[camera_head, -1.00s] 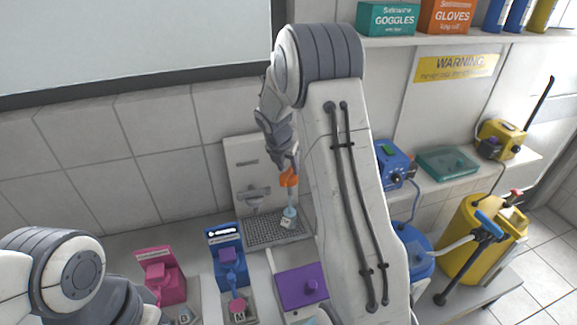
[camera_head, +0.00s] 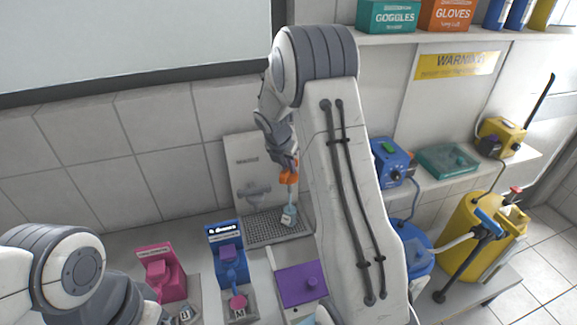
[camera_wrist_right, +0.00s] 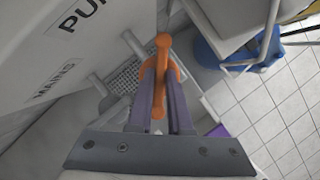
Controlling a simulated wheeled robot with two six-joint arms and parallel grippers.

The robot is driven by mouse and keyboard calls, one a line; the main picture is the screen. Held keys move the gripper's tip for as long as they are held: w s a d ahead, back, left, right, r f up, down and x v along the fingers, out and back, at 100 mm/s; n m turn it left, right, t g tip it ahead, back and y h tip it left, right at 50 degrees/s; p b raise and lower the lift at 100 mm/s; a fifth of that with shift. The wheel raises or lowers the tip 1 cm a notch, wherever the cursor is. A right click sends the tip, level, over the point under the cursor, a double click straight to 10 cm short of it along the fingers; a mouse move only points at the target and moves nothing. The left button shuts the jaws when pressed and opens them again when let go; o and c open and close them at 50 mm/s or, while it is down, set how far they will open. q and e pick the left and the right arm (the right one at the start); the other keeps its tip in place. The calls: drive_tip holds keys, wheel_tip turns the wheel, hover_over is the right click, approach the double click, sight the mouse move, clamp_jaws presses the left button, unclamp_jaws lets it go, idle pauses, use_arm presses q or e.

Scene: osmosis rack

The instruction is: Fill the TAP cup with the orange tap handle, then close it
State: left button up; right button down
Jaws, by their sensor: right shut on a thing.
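My right gripper (camera_head: 287,165) is shut on the orange tap handle (camera_head: 289,178) at the wall panel. In the right wrist view the gripper's purple fingers (camera_wrist_right: 160,95) close around the orange handle (camera_wrist_right: 162,42). A pale blue stream (camera_head: 292,200) shows below the handle. The small white TAP cup (camera_head: 288,218) stands under it on the grated tray (camera_head: 262,233). The cup looks slightly bluish at the top, but its fill level is too small to tell. In the wrist view the cup is hidden. My left arm is at lower left; its gripper does not show.
A pink dispenser (camera_head: 160,272) and a blue dispenser (camera_head: 228,262) stand left of the tray, with cups at their feet. A purple-topped box (camera_head: 297,287) is in front. A blue device (camera_head: 392,162) and a yellow canister (camera_head: 480,245) are to the right.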

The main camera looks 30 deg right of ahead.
drive_tip(key=shift+r+m+g+h, duration=0.1)
drive_tip(key=shift+m+g+h, duration=0.2)
drive_tip(key=shift+m, duration=0.7)
drive_tip(key=m+g+p, duration=0.1)
drive_tip(key=m, duration=0.1)
drive_tip(key=shift+w+m, duration=0.15)
drive_tip(key=shift+m, duration=0.25)
drive_tip(key=m+g+p, duration=0.1)
drive_tip(key=m, duration=0.3)
drive_tip(key=shift+w+g+p, duration=0.1)
drive_tip(key=shift+g+p, duration=0.2)
drive_tip(key=shift+p, duration=0.05)
drive_tip(key=shift+m+g+p, duration=0.3)
drive_tip(key=shift+m, duration=0.6)
drive_tip(key=c, duration=0.8)
unclamp_jaws()
drive_tip(key=shift+c, duration=0.2)
